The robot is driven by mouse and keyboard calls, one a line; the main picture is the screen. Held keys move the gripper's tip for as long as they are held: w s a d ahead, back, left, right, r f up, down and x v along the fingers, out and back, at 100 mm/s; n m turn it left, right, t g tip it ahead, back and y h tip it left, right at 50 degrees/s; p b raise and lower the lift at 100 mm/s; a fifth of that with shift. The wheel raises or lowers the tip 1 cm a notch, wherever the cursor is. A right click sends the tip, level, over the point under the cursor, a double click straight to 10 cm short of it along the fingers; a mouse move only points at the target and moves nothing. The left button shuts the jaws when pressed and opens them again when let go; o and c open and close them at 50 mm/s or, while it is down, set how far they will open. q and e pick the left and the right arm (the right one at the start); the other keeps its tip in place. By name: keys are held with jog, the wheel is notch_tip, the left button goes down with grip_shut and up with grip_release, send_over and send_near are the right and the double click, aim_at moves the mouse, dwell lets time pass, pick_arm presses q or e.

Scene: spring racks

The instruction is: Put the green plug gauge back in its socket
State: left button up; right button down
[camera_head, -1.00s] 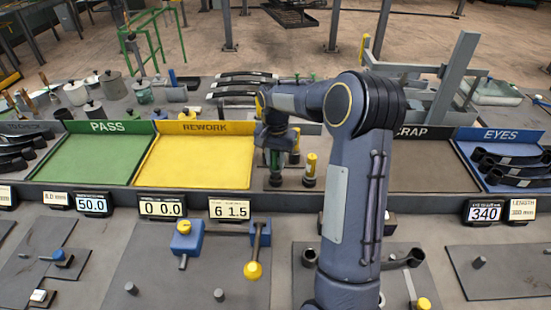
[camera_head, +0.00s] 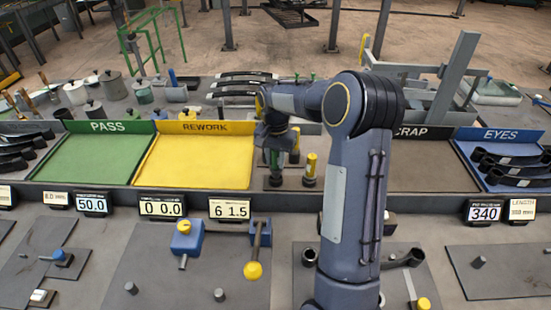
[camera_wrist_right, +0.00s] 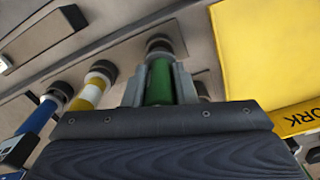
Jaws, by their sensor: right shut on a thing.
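The green plug gauge (camera_wrist_right: 160,82) is between the fingers of my right gripper (camera_wrist_right: 158,85), which is shut on it. In the head view the green gauge (camera_head: 275,160) shows just below the gripper (camera_head: 274,150), upright over a dark round socket (camera_head: 275,180) on the plate between the yellow and grey trays. In the wrist view a dark ring (camera_wrist_right: 159,46) sits at the gauge's far end; I cannot tell whether the gauge is fully seated. My left gripper is not in view.
A yellow-and-white gauge (camera_wrist_right: 92,92) and a blue gauge (camera_wrist_right: 38,115) stand close beside the green one. The yellow gauge (camera_head: 311,165) stands to its right in the head view. The yellow REWORK tray (camera_head: 197,160) is at its left, the grey SCRAP tray (camera_head: 430,165) to the right.

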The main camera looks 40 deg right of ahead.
jog(key=shift+f+b, duration=0.95)
jog(key=shift+f, duration=0.45)
jog(key=c, duration=0.6)
grip_release()
jog(key=shift+r+p, duration=1.15)
jog(key=shift+r, duration=0.45)
jog(key=shift+r+p, duration=0.4)
jog(key=shift+r, duration=2)
